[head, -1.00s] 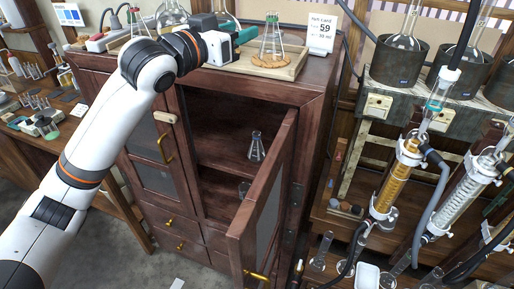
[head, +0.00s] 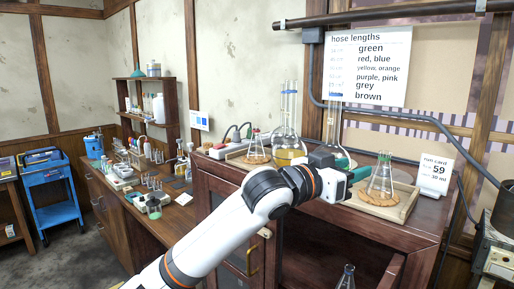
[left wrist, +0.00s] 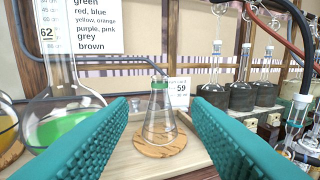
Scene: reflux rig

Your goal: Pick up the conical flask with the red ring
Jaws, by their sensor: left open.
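My left gripper (head: 362,174) is open and points at a clear conical flask (head: 381,180) on a cork mat. In the left wrist view its teal fingers (left wrist: 160,135) stand either side of this flask (left wrist: 160,120), short of it and not touching. The ring on its neck looks green, not red. Another conical flask (head: 256,152) stands on a cork mat further left on the cabinet top; its ring is too small to tell for sure. A third conical flask (head: 346,279) shows at the bottom edge, inside the cabinet; no ring colour can be made out. My right gripper is out of view.
A round flask with yellow liquid (head: 288,140) and one with green liquid (left wrist: 65,125) stand behind and left of my gripper. A wooden tray (head: 405,205) holds the near flask. A "59" card (head: 436,176) stands to its right. The cabinet (head: 330,240) is open below.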

